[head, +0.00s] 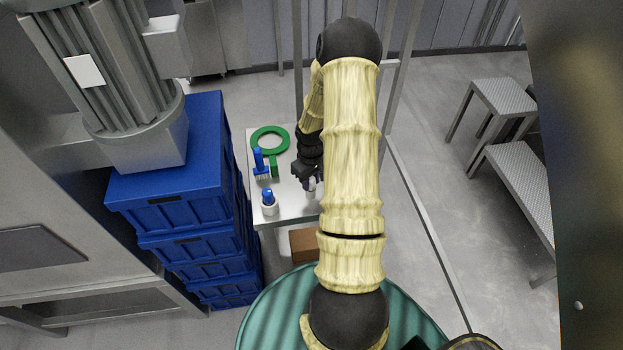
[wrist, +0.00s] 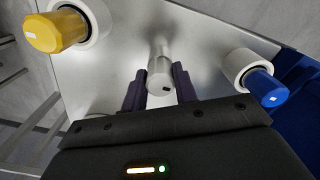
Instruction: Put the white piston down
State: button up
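My gripper shows in the head view (head: 309,182) over the right part of a small metal table (head: 291,211), and in the wrist view (wrist: 160,92). Its two dark fingers flank the white piston (wrist: 160,73), a pale metallic cylinder, and appear closed on its sides. The piston also shows below the fingers in the head view (head: 311,188). It looks roughly upright. I cannot tell whether its lower end touches the tabletop.
A blue-capped piece in a white ring (head: 269,206) stands at the table's front left. Behind it are a blue brush-like tool (head: 260,165) and a green ring tool (head: 270,136). A yellow-capped piece (wrist: 57,32) shows in the wrist view. Blue crates (head: 180,215) are stacked left.

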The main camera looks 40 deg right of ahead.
jog(key=o, duration=0.4)
jog(key=shift+w+a, duration=0.1)
jog(key=shift+a, duration=0.15)
jog(key=shift+o, duration=0.2)
jog(key=shift+d+r, duration=0.1)
jog(key=shift+r, duration=0.35)
notch_tip(320, 180, up, 11)
jog(key=b, duration=0.2)
